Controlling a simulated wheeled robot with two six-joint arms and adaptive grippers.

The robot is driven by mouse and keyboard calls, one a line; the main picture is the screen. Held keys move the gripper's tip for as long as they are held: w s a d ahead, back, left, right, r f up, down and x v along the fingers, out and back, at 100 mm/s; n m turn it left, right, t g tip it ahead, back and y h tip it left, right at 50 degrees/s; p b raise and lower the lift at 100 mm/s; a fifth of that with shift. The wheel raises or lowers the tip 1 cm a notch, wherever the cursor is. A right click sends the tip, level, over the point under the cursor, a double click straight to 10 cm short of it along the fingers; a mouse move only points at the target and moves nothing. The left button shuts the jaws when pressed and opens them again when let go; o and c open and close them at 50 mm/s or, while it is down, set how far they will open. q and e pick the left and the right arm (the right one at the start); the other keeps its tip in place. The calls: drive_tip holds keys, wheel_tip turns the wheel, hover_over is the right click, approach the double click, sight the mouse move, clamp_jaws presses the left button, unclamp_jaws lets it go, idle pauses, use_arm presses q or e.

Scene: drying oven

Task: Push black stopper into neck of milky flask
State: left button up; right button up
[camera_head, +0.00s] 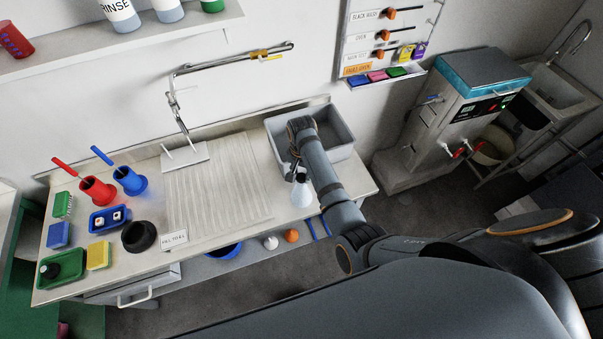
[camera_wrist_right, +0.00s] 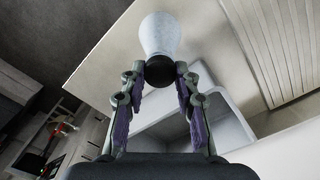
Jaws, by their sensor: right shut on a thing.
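A milky white flask (camera_wrist_right: 160,35) hangs in my right gripper (camera_wrist_right: 158,80). The fingertips close around its neck end, where a dark round part shows; I cannot tell whether this is a stopper or the shaded neck. A small black round piece (camera_head: 50,270), which looks like a stopper, lies in a green tray (camera_head: 72,269) at the bench's left front. My left gripper is out of view.
A black ring (camera_head: 138,237) stands on the bench (camera_head: 210,250) beside a small label card (camera_head: 174,238). Red (camera_head: 98,189) and blue (camera_head: 129,180) holders, a yellow sponge (camera_head: 98,255) and a blue tray (camera_head: 110,219) crowd the left. The grey basin (camera_head: 345,152) is behind my right gripper.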

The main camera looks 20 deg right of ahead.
drive_tip(key=shift+f, duration=0.15)
drive_tip(key=o, duration=1.3)
drive_tip(key=shift+r, duration=3.55)
